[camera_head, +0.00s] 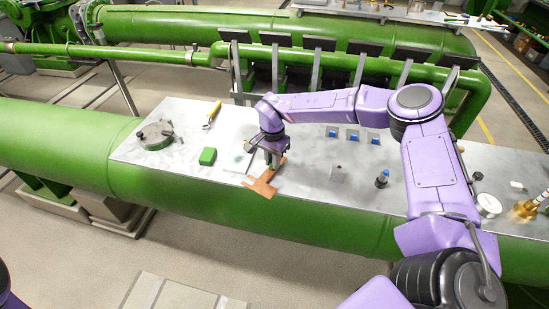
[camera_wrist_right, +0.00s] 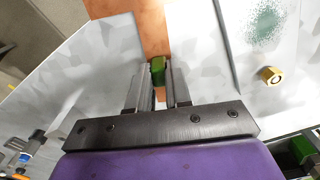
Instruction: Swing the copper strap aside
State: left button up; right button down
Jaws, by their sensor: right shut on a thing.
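The copper strap (camera_head: 260,188) lies at the near edge of the grey metal bench (camera_head: 310,185), its wide end toward the near side. In the right wrist view the strap (camera_wrist_right: 150,28) runs away from the fingers. My right gripper (camera_head: 273,163) is down at the strap. In the right wrist view its fingers (camera_wrist_right: 158,78) are shut on a small green grip (camera_wrist_right: 158,68) at the strap. The gripper hides part of the strap. My left gripper is not in view.
A pale plate with a green speckled patch (camera_wrist_right: 268,22) lies beside the strap, with a brass nut (camera_wrist_right: 270,75) near it. Several small blue-topped parts (camera_head: 353,135) stand right.

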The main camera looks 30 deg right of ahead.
jog(key=shift+r, duration=0.15)
jog(key=shift+d, duration=0.1)
dwell(0.3)
jog(key=c, duration=1)
grip_release()
jog(key=shift+c, duration=0.2)
notch_tip(320, 180, up, 10)
jog(key=b, duration=0.2)
jog(key=shift+r, duration=0.25)
